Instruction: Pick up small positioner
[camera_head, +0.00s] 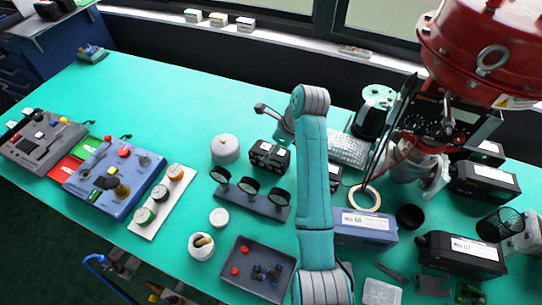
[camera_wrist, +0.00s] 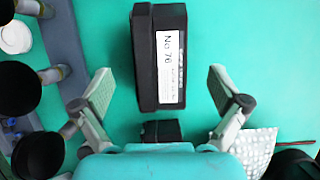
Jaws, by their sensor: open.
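A black box with a white label reading No 76 (camera_wrist: 147,60) lies ahead of my gripper in the wrist view; I take it for the small positioner, though the label does not say so. It appears to be the dark box (camera_head: 270,157) just below my wrist in the head view. My gripper (camera_wrist: 162,75) is open, with one finger on each side of the box's lower part and green gaps between. No contact shows. A smaller dark block (camera_wrist: 161,131) sits nearer the palm, partly hidden by my gripper.
A stand with three gauges (camera_head: 250,193) is close on the near side of the box. A keyboard (camera_head: 349,150) lies beyond my arm. A grey tray (camera_head: 235,287) is in front. The right side is crowded with black boxes (camera_head: 484,183).

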